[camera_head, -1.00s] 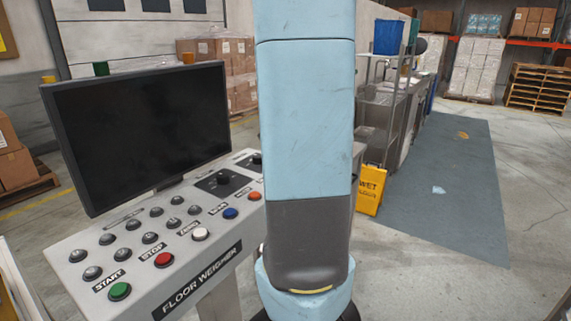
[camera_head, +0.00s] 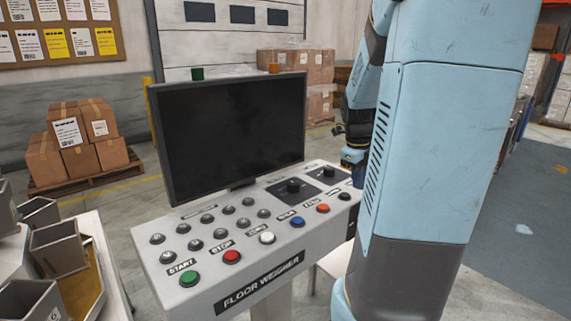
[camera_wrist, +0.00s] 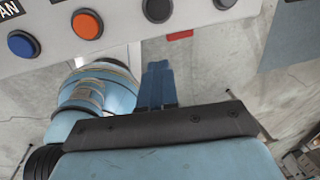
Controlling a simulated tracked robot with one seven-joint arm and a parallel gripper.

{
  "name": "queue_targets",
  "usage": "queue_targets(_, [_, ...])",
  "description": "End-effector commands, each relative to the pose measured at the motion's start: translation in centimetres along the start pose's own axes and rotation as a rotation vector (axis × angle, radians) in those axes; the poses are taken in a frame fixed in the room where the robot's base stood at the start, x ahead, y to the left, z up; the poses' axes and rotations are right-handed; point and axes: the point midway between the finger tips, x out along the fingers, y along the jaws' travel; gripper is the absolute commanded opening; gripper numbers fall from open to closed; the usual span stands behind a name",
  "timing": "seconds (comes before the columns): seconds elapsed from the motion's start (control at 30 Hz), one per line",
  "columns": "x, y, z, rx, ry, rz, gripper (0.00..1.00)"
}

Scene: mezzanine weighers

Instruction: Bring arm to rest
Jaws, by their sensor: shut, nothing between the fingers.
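My arm fills the right half of the head view, its large pale-blue links upright beside the console. The end of the arm, partly hidden behind a link, shows past the console's right end (camera_head: 352,157). In the wrist view my gripper (camera_wrist: 158,68) has its two blue fingers together, with nothing between them. They point toward the console's edge with grey floor beyond, and appear apart from it.
The floor weigher console (camera_head: 262,262) carries a dark monitor (camera_head: 230,130) and several buttons; its blue (camera_wrist: 22,43) and orange (camera_wrist: 88,24) buttons show near the gripper. Metal bins (camera_head: 58,249) stand at left. Boxes (camera_head: 75,138) sit on a pallet behind.

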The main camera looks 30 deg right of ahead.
Motion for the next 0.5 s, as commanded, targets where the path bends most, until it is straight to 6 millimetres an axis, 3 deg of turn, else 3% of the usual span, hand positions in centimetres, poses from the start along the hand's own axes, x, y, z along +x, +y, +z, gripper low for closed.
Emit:
queue_targets(0.27, [-0.5,0.8,0.2,-0.080,-0.021,0.005,0.00])
queue_targets(0.5, [-3.3,4.9,1.0,-0.516,-0.121,0.000,0.00])
